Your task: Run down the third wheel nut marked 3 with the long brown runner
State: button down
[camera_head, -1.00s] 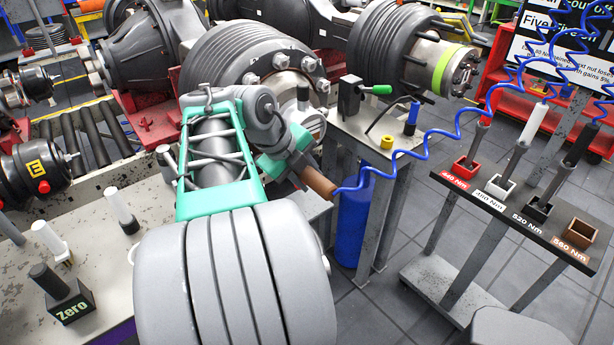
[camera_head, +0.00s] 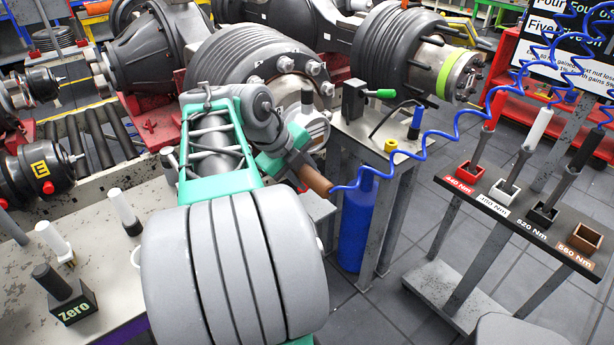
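My gripper (camera_head: 287,157), with teal jaws, is shut on the long brown runner (camera_head: 316,181). The runner's brown end sticks out to the lower right, with a blue coiled hose running from it. The runner's other end is hidden behind the gripper and arm. The near wheel hub (camera_head: 232,50) stands behind my arm, with several silver wheel nuts (camera_head: 313,68) around its face. My arm covers the hub's lower left part. I cannot read any number on the nuts, so I cannot tell which is marked 3.
At the right, a rack (camera_head: 510,226) holds red, white and black runners; its brown 560 Nm holder (camera_head: 586,238) is empty. A small stand (camera_head: 372,140) with a green-handled tool is right of the hub. A bench (camera_head: 95,240) with a Zero block (camera_head: 72,302) is at the left.

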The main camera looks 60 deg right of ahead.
jog(key=shift+w+d+r, duration=0.1)
jog(key=shift+w+d, duration=0.2)
jog(key=shift+w, duration=0.25)
jog(key=shift+w+d+r, duration=0.1)
jog(key=shift+w+d, duration=0.15)
jog(key=shift+w, duration=0.25)
dwell(1.1)
dwell(0.9)
jog(key=shift+s+a+f+b, duration=0.15)
jog(key=shift+s+a+b, duration=0.1)
jog(key=shift+s+b, duration=0.3)
jog(key=shift+s+a+b, duration=0.45)
jog(key=shift+s, duration=0.4)
jog(key=shift+s+a+b, duration=0.45)
jog(key=shift+s, duration=0.4)
jog(key=shift+s+a+b, duration=0.45)
jog(key=shift+s, duration=0.4)
jog(key=shift+w, duration=0.1)
